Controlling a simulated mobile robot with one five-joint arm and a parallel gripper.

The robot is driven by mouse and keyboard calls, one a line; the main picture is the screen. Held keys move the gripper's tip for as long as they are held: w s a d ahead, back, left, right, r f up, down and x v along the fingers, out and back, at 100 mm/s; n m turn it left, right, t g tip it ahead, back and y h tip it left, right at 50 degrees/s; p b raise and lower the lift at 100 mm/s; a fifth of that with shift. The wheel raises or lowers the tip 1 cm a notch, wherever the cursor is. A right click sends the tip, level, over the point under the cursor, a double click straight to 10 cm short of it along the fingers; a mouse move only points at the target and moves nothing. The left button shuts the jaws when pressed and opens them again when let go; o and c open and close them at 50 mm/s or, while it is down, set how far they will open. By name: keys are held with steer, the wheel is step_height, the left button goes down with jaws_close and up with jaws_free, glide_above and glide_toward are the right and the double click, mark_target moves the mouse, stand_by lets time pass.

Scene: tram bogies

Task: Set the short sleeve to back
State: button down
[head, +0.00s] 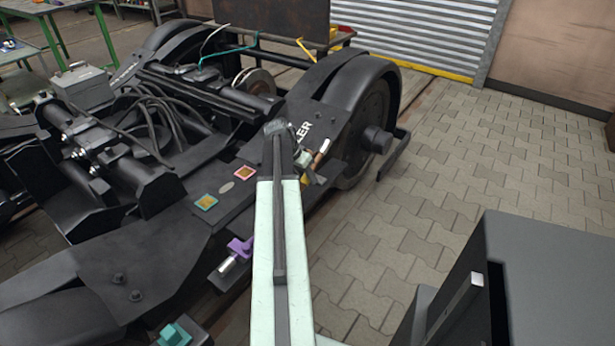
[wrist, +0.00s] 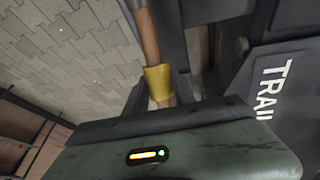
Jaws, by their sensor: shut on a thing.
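A yellow sleeve (wrist: 159,82) sits around a brown rod (wrist: 146,35) in the wrist view. My gripper (wrist: 160,98) is shut on the yellow sleeve, with dark fingers on both sides of it. In the head view my gripper (head: 309,170) is at the side of the black bogie frame, left of the wheel. The rod (head: 322,149) tilts up to the right there, and my arm hides part of the sleeve. A purple piece (head: 240,247) with a metal bar and a teal piece (head: 175,335) sit nearer along the frame. I cannot tell whether either counts as a sleeve.
The black bogie (head: 140,240) fills the left, with cables and a wheel (head: 365,125) just right of my gripper. Green (head: 207,202) and pink (head: 245,173) square tags lie on its frame. A green table (head: 60,15) stands far left.

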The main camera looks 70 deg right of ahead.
steer(key=a+f+b, duration=0.1)
steer(key=w+a+f+b, duration=0.1)
steer(key=a, duration=0.1)
steer(key=a+f+b, duration=0.1)
steer(key=a, duration=0.1)
steer(key=shift+w+a+f, duration=0.15)
steer(key=shift+f, duration=0.1)
steer(key=shift+w+a, duration=0.1)
steer(key=shift+a, duration=0.1)
steer(key=c, duration=1)
jaws_free()
steer(key=shift+r, duration=0.1)
steer(key=shift+c, duration=0.2)
steer(key=shift+r, duration=0.1)
steer(key=shift+w+r+p, duration=0.1)
steer(key=shift+r+p, duration=0.25)
steer(key=shift+p, duration=0.1)
steer(key=p+v, duration=0.6)
steer(key=v, duration=0.1)
steer(key=shift+f, duration=0.1)
